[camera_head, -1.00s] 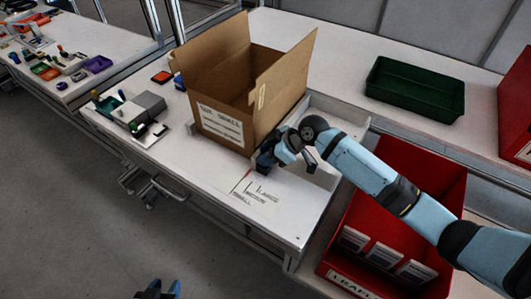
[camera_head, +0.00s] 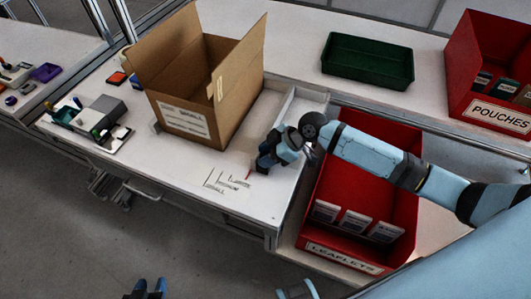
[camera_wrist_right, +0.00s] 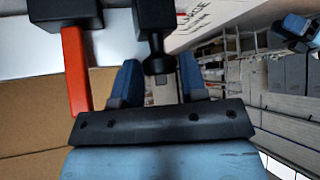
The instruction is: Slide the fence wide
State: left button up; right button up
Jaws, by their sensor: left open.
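The fence's black handle (camera_wrist_right: 156,50) and red pointer (camera_wrist_right: 75,70) show in the right wrist view. In the head view the red pointer (camera_head: 249,173) stands beside the "LARGE" mark of the printed size scale (camera_head: 227,183). My right gripper (camera_head: 272,156) is low over the worktop, right of the scale, and hides most of the fence. In the wrist view the handle is between my right gripper's blue fingers (camera_wrist_right: 157,80), which appear closed around it. My left gripper (camera_head: 149,287) is open and empty at the bottom edge, away from the worktop.
An open cardboard box (camera_head: 190,123) stands behind the scale. A red leaflets bin (camera_head: 393,188) is at the right, under my right arm. A green tray (camera_head: 367,80) and red pouches bin (camera_head: 490,108) stand farther back. A grey device (camera_head: 97,114) sits at left.

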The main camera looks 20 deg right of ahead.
jog(key=v, duration=1.3)
jog(key=shift+d+r+b, duration=0.3)
jog(key=shift+b, duration=0.05)
jog(key=s+a+f+m+t+p, duration=0.4)
jog(key=s+a+f+m+p, duration=0.1)
jog(key=a+f+p, duration=0.15)
jog(key=s+a+f+m+t+h+p, duration=0.2)
jog(key=s+f+m+t+h+p, duration=0.1)
jog(key=s, duration=0.8)
jog(key=shift+s+a+m+h+p, duration=0.2)
jog(key=shift+m+h+p, duration=0.45)
jog(key=shift+m+h, duration=0.45)
jog(key=shift+w, duration=0.1)
